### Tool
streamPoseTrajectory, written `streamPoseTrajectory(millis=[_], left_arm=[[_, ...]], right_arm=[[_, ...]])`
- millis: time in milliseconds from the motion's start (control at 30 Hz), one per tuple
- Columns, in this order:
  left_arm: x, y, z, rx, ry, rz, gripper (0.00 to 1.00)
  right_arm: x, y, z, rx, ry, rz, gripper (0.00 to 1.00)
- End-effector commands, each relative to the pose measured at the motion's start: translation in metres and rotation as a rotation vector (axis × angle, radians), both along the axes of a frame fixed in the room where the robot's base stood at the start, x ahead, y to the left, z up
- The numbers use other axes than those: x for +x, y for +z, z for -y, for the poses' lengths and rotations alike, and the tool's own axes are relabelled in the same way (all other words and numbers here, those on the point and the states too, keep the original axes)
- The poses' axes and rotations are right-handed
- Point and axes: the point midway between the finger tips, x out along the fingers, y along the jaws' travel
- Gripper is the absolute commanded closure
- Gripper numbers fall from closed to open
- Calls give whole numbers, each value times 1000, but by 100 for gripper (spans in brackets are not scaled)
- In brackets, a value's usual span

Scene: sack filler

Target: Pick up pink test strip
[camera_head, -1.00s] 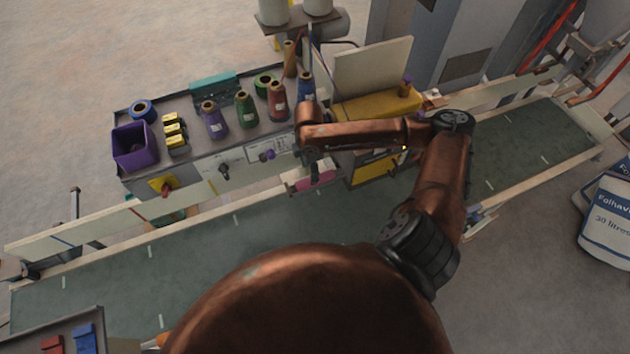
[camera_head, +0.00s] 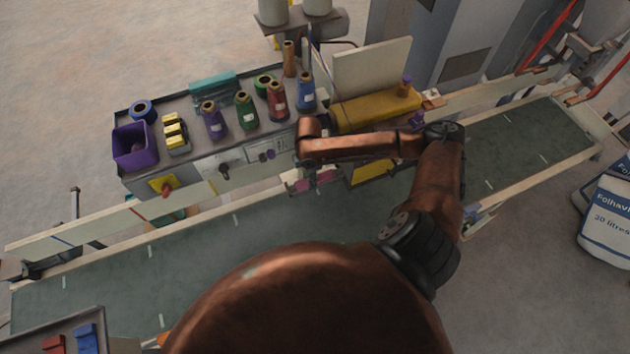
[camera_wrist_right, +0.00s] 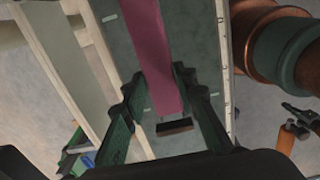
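The pink test strip (camera_head: 328,175) lies at the far edge of the green conveyor, in front of the grey machine panel, partly hidden by my right gripper. In the right wrist view the strip (camera_wrist_right: 157,45) runs from the top edge down between the two dark green fingers. My right gripper (camera_wrist_right: 160,77) has a finger on each side of the strip, with the tips very near its edges. I cannot tell whether they touch it. In the head view this gripper (camera_head: 312,180) is small and over the strip. My left gripper is not in view.
A bench (camera_head: 190,162) behind the conveyor (camera_head: 280,220) holds several thread cones, a purple bin (camera_head: 134,146) and yellow blocks. A yellow machine (camera_head: 375,108) stands right of it. A tray (camera_head: 25,340) with red and blue pieces is front left. The conveyor's left half is clear.

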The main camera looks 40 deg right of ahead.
Motion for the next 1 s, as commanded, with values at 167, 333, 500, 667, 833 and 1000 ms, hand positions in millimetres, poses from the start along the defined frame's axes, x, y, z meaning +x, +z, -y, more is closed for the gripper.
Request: streamPoseTrajectory(millis=[167,333,500,667,833,1000], left_arm=[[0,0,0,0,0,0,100],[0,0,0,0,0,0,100],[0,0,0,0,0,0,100],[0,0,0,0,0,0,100],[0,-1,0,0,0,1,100],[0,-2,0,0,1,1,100]], right_arm=[[0,0,0,0,0,0,87],[0,0,0,0,0,0,99],[0,0,0,0,0,1,99],[1,4,0,0,0,1,99],[1,19,0,0,1,4,99],[1,46,1,-1,1,4,99]])
